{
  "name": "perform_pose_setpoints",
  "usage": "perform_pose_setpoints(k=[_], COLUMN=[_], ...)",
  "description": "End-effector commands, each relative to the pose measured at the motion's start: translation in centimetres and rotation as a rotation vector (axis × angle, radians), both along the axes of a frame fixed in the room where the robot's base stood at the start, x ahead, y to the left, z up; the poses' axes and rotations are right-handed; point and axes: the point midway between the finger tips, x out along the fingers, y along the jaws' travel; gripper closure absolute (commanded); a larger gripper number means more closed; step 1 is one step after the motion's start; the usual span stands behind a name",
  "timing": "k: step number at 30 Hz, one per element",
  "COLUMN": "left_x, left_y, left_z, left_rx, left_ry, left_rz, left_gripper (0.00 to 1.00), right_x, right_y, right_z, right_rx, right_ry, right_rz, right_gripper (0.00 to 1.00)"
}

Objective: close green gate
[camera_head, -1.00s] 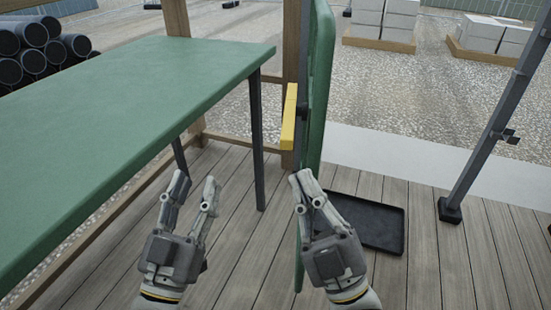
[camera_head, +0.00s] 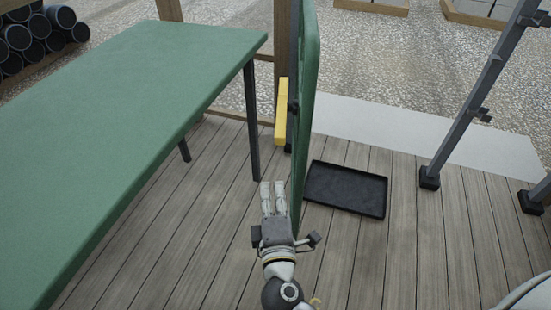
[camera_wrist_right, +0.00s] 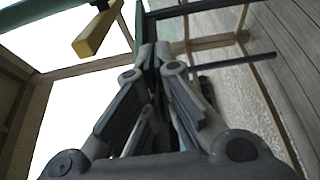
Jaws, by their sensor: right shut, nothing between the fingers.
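The green gate (camera_head: 308,85) stands open on the deck, seen nearly edge-on. A yellow bar handle (camera_head: 281,110) is on its left side; the yellow bar also shows at upper left in the right wrist view (camera_wrist_right: 97,33). My right gripper (camera_head: 273,184) is shut and empty, left of the gate's lower part and below the yellow bar in the picture. In the wrist view its fingertips (camera_wrist_right: 154,48) meet just in front of a narrow green edge (camera_wrist_right: 139,22); whether they touch it I cannot tell. My left gripper is out of view.
A long green table (camera_head: 130,120) fills the left, its dark leg (camera_head: 252,130) close to the gripper. A black tray (camera_head: 346,189) lies on the deck right of the gate. A grey post (camera_head: 470,110) stands further right. Open deck lies between tray and post.

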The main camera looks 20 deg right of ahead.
Motion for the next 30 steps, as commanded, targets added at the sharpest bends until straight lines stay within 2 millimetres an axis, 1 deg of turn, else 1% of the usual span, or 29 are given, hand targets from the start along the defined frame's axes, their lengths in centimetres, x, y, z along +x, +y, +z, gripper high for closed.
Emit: perform_pose_setpoints(k=[2,5,8,12,21,22,24,30], left_x=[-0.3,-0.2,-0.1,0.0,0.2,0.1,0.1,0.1], left_y=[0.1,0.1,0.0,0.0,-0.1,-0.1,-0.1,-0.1], left_z=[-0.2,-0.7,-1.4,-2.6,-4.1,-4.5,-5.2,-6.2], left_rx=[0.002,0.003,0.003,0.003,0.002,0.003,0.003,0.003], left_ry=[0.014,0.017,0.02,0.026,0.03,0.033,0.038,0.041], left_rz=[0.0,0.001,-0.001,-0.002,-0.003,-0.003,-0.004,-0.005], left_gripper=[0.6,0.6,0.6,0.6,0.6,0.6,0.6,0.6], right_x=[0.3,1.1,2.6,5.1,10.1,9.4,8.8,7.9], right_y=[-0.1,-0.3,-0.6,-1.0,-2.0,-2.7,-3.7,-5.1], right_z=[0.1,0.1,0.2,0.3,0.2,0.1,0.1,0.0], right_rx=[-0.008,-0.009,-0.006,-0.006,-0.005,-0.008,-0.007,-0.006], right_ry=[0.001,0.0,-0.002,-0.003,-0.002,0.002,0.002,0.001], right_rz=[-0.006,-0.007,-0.007,-0.006,-0.005,-0.006,-0.006,-0.004], right_gripper=[1.0,1.0,1.0,1.0,1.0,1.0,1.0,1.0])
